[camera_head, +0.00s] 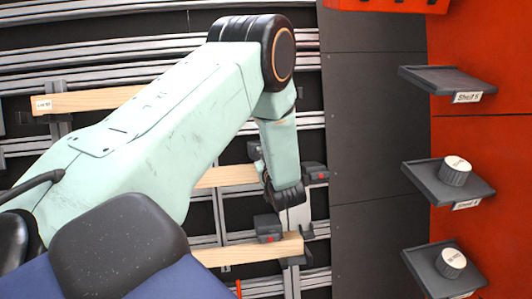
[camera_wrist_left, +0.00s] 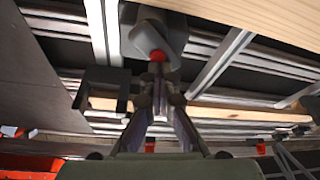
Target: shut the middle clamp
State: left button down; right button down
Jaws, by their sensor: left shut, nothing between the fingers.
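Pale wooden beams lie across metal rails: an upper beam (camera_head: 90,100), a middle beam (camera_head: 225,177) and a lower beam (camera_head: 250,251). A dark clamp block (camera_head: 315,171) is by the right end of the middle beam. Another dark block (camera_head: 268,228) with a red spot sits on the lower beam. I cannot tell whether either clamp is shut. My left gripper (camera_head: 290,215) is small and partly hidden between these blocks. In the wrist view my left gripper (camera_wrist_left: 158,85) is shut and empty, its tips close below a grey block with a red knob (camera_wrist_left: 158,55); contact is unclear.
Dark shelves (camera_head: 450,80) stick out on the right by a red wall (camera_head: 490,150). Two of them hold round labelled pieces (camera_head: 456,170) (camera_head: 451,262). A bare dark panel (camera_head: 375,150) stands between shelves and rails. A dark bracket (camera_wrist_left: 105,90) stands left of my fingers.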

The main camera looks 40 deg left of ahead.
pick_arm(q)
jog(key=m+t+h, duration=0.1)
jog(key=m, duration=0.3)
jog(key=m+t+h+p, duration=0.1)
jog(key=m, duration=0.3)
jog(key=w+m+p, duration=0.1)
jog(key=m, duration=0.3)
jog(key=shift+r+m+t+h, duration=0.1)
jog(key=shift+m+t+h, duration=0.3)
